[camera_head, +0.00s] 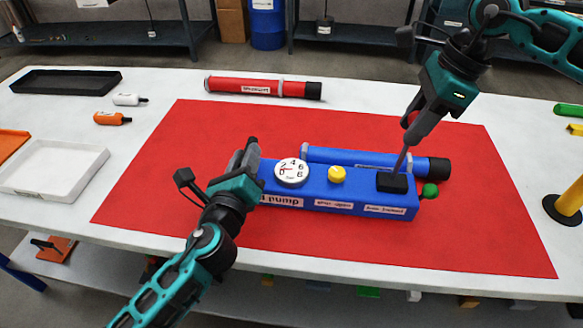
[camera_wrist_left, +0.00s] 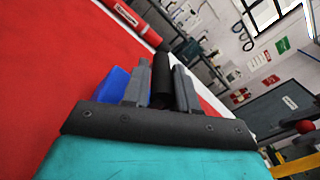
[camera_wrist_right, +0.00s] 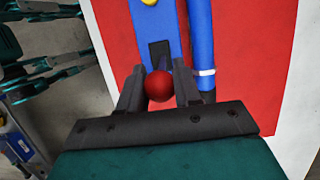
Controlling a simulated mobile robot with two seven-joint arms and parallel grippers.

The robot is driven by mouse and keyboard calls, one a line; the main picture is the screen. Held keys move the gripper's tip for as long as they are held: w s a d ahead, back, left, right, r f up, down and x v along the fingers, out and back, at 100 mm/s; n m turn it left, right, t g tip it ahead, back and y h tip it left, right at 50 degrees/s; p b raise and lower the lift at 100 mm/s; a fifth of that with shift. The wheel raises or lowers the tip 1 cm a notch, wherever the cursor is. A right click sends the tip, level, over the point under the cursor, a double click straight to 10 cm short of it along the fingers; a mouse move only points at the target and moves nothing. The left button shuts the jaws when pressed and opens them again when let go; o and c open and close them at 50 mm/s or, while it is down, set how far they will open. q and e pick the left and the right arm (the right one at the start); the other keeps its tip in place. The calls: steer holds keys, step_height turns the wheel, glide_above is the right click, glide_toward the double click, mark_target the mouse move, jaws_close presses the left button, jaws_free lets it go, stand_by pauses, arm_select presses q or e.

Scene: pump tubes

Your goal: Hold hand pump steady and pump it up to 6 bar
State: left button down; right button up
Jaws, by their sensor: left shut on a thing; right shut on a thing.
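The blue hand pump (camera_head: 330,200) lies on the red mat, with a blue tube (camera_head: 345,156) along its far side. Its white gauge (camera_head: 291,172) has a red needle pointing left, among the low numbers; the exact reading is too small to tell. My left gripper (camera_head: 244,163) is shut on the black handle (camera_wrist_left: 161,80) at the pump's left end. The pump lever (camera_head: 401,162) rises from a black block (camera_head: 392,183), leaning slightly right. My right gripper (camera_head: 412,128) is shut on the lever's upper end, at the red knob (camera_wrist_right: 159,86).
A yellow knob (camera_head: 337,174) and green knob (camera_head: 430,190) sit on the pump. A red tube (camera_head: 262,88) lies behind. White (camera_head: 50,182) and black (camera_head: 66,81) trays are left; a yellow post (camera_head: 570,203) stands right. The front of the red mat (camera_head: 440,240) is clear.

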steer(key=shift+s+d+f, duration=0.15)
steer(key=shift+d+f, duration=0.15)
steer(key=shift+f, duration=0.05)
steer(key=shift+s+d+f+y, duration=0.1)
steer(key=shift+d+f+y, duration=0.05)
steer(key=shift+d+y, duration=0.75)
steer(key=shift+d+f+y, duration=0.25)
steer(key=shift+d+y, duration=0.55)
steer(key=shift+d, duration=0.05)
